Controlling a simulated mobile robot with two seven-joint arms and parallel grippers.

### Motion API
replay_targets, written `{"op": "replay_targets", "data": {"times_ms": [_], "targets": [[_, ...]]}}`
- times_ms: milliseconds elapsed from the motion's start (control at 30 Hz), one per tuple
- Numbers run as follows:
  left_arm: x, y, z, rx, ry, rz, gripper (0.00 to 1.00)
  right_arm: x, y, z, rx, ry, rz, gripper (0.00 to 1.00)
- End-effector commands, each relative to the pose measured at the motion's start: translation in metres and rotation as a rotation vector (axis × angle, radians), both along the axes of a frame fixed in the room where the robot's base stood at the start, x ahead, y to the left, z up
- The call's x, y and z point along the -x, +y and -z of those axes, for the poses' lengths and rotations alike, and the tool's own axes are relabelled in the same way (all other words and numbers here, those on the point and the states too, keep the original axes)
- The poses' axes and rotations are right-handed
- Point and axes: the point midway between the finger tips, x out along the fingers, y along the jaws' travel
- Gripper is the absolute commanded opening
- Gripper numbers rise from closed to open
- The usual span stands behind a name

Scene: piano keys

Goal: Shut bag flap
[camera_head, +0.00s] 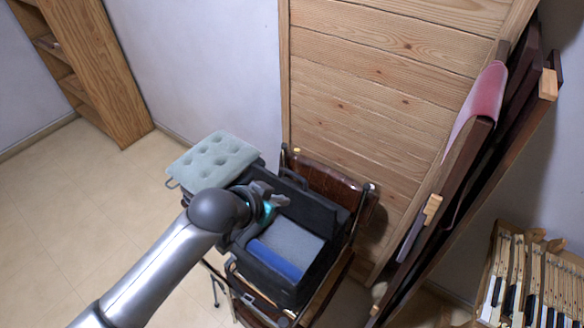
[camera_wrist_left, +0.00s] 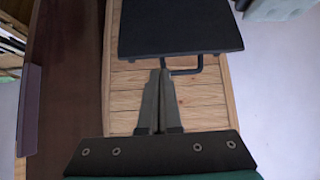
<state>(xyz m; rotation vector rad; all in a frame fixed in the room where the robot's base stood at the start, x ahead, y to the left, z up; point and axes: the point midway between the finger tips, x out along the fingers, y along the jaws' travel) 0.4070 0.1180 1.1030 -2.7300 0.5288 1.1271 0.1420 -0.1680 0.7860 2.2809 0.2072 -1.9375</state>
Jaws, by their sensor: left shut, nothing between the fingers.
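A black bag (camera_head: 262,268) stands open on a dark-framed chair. A grey panel (camera_head: 287,238) and a blue strip (camera_head: 273,262) show inside it. A black panel (camera_head: 318,207) rises along its far side; I cannot tell whether this is the flap. My left gripper (camera_head: 281,202) is over the bag's far left part, and my arm hides that corner. In the left wrist view the two fingers (camera_wrist_left: 158,101) are together and empty. A flat dark panel (camera_wrist_left: 180,28) lies beyond their tips; I cannot tell whether they touch. My right gripper is not in view.
A tufted pale teal cushion (camera_head: 213,160) sits left of the bag. A wood-plank panel (camera_head: 390,70) stands behind. Dark folded frames with pink cloth (camera_head: 484,92) lean at the right, near piano keys (camera_head: 530,285). The floor (camera_head: 70,215) at left is clear.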

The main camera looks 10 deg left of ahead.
Motion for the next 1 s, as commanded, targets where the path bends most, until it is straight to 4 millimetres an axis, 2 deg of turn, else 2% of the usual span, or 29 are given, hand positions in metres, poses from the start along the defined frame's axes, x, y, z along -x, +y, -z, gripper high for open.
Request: {"op": "replay_targets", "data": {"times_ms": [33,200,433,667,1000], "targets": [[-0.011,0.002,-0.004,0.003,-0.022,0.006,0.00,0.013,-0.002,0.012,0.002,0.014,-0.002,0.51],[-0.043,0.006,-0.017,0.028,-0.087,0.016,0.00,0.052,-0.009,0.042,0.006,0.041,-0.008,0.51],[-0.073,0.014,-0.032,0.053,-0.150,0.017,0.00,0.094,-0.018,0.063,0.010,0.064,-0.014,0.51],[-0.083,0.016,-0.036,0.063,-0.168,0.015,0.00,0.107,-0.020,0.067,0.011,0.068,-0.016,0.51],[-0.110,0.004,-0.014,0.063,-0.167,0.014,0.00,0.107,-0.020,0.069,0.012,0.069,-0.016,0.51]]}}
